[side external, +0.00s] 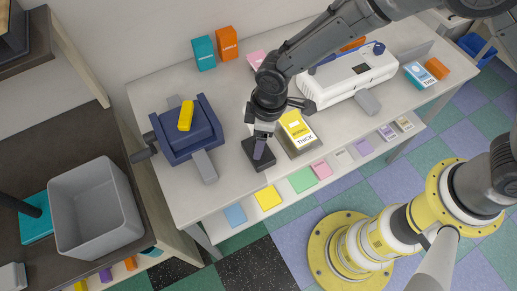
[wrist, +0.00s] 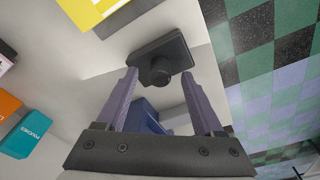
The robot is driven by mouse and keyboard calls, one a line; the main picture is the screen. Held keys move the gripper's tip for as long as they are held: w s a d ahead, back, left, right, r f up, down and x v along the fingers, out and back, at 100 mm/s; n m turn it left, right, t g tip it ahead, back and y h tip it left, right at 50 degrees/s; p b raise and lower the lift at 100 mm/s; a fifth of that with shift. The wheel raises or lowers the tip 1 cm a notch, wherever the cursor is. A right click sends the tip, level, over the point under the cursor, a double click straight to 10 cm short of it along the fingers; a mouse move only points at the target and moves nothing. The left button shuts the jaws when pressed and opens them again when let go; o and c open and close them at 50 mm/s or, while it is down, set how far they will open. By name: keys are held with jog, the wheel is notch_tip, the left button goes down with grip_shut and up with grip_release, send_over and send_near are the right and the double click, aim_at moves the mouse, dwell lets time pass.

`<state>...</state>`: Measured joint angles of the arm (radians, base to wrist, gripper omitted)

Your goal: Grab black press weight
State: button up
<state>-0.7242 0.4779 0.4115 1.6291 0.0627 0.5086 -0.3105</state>
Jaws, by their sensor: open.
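The black press weight (side external: 249,152) is a dark square block near the front edge of the table. In the wrist view the black press weight (wrist: 176,50) shows a round knob standing on its block. My gripper (side external: 262,148) is directly above it with the fingers pointing down, and hides part of the block in the side view. In the wrist view my gripper (wrist: 159,75) is open, with one finger on each side of the knob's line. The knob appears just beyond the fingertips; I cannot tell the exact gap. Nothing is held.
A yellow-topped box marked THICK (side external: 298,130) stands close on the right. A dark blue device (side external: 203,125) with a yellow block (side external: 186,115) is to the left. A white machine (side external: 350,78) is at the back right. Bare tabletop (side external: 215,95) lies behind.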

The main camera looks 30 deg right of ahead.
jog(key=shift+a+f, duration=0.1)
jog(key=shift+f, duration=0.75)
grip_shut()
jog(key=shift+w+r, duration=0.1)
dwell(0.7)
